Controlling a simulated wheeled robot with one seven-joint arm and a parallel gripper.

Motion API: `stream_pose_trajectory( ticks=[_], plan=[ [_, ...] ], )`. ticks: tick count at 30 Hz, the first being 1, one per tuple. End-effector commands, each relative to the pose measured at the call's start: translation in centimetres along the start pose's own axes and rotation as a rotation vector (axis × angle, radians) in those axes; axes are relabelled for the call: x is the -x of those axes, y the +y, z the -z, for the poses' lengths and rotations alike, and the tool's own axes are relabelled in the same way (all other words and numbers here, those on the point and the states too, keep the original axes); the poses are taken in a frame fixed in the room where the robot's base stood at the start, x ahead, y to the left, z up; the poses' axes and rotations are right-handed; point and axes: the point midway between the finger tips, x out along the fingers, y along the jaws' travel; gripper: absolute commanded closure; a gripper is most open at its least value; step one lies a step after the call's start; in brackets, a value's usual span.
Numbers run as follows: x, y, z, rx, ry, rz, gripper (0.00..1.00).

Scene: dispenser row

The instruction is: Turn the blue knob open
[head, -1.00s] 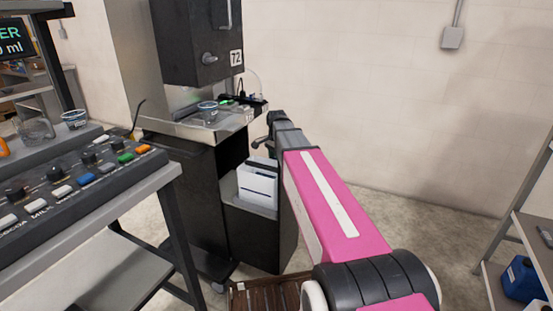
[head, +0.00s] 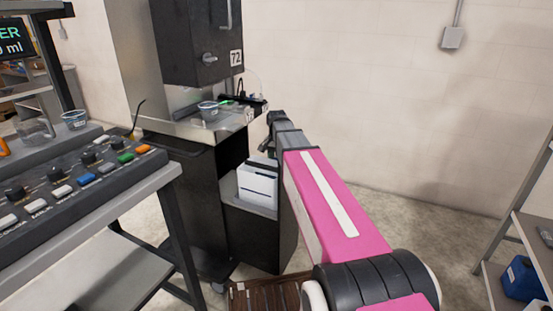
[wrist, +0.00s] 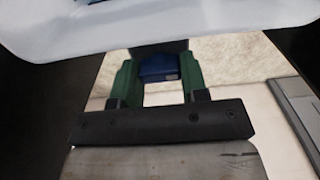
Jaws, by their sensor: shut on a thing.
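In the wrist view my gripper (wrist: 159,57) has its two green fingers on either side of a small blue block (wrist: 158,69), which I take to be the blue knob. The block fills the gap between the fingers, and the gripper is shut on it. How far the knob is turned cannot be told. In the head view my arm reaches toward the dark dispenser (head: 190,45) marked 72. My fingertips and the knob cannot be made out there.
A clear cup (head: 208,110) stands on the dispenser's metal tray. A white box (head: 257,185) sits in the lower bay. A control panel (head: 75,180) with several coloured buttons is at left. A shelf with a blue container (head: 522,278) stands at right.

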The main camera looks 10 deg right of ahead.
Motion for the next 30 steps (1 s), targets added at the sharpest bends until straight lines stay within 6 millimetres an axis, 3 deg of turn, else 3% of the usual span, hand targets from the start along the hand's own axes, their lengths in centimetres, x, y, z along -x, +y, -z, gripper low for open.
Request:
stream_pose_trajectory(
  ticks=[7,8,9,10,21,30],
  plan=[
    [0.0,0.0,0.0,0.003,0.001,0.0,0.83],
    [0.0,0.0,0.0,0.003,0.001,0.0,0.5],
    [0.0,0.0,0.0,0.002,0.001,0.0,0.37],
    [0.0,0.0,0.0,0.002,0.001,0.0,0.34],
    [0.5,0.0,0.0,0.0,0.001,0.0,0.34],
    [4.5,-0.1,0.1,0.001,0.003,0.001,0.34]
  ],
)
